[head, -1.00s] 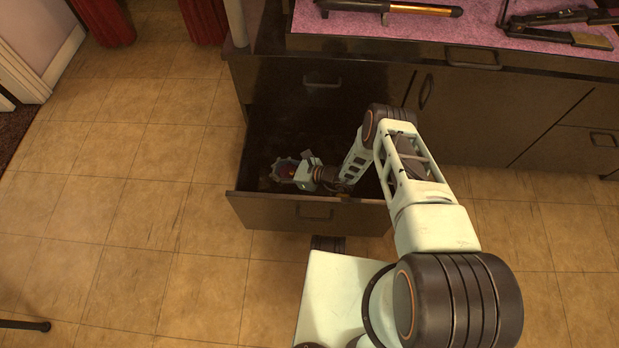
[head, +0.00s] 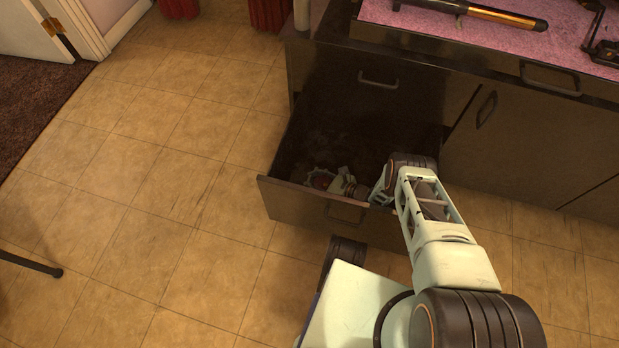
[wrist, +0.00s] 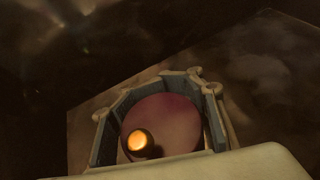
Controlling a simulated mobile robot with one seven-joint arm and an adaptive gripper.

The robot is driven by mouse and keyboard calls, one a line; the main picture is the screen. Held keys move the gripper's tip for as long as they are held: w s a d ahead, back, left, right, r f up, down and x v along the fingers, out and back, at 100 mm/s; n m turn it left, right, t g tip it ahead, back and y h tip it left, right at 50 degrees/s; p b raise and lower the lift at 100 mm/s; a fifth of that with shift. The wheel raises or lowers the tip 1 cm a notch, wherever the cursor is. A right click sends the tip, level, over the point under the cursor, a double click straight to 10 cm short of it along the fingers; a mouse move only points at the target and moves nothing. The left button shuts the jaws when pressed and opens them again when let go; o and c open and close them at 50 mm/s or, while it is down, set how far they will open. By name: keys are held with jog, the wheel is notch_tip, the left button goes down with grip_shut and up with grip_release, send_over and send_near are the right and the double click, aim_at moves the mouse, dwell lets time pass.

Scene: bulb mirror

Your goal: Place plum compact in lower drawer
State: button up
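The plum compact (wrist: 178,118) is a round plum-coloured disc with a small glowing orange-gold spot in the wrist view. The fingers of my gripper (wrist: 200,82) curve around both its sides and appear shut on it. In the head view, my gripper (head: 314,176) is inside the open lower drawer (head: 308,205), close behind its front panel, with a reddish bit of the compact (head: 321,181) showing between the fingers. The drawer is pulled well out and its inside is dark. Whether the compact touches the drawer floor cannot be told.
An upper drawer front (head: 375,85) is shut above the open one. A cabinet door (head: 530,140) stands shut to the right. The counter (head: 450,30) has a pink top with styling tools on it.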

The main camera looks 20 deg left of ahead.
aim_at(322, 182)
jog(key=o, duration=0.8)
jog(key=p+v, duration=0.2)
jog(key=v, duration=0.4)
jog(key=shift+d+r+p, duration=0.15)
jog(key=shift+p, duration=0.15)
jog(key=shift+s+d+r, duration=0.1)
jog(key=shift+d+r, duration=0.05)
jog(key=shift+d, duration=0.45)
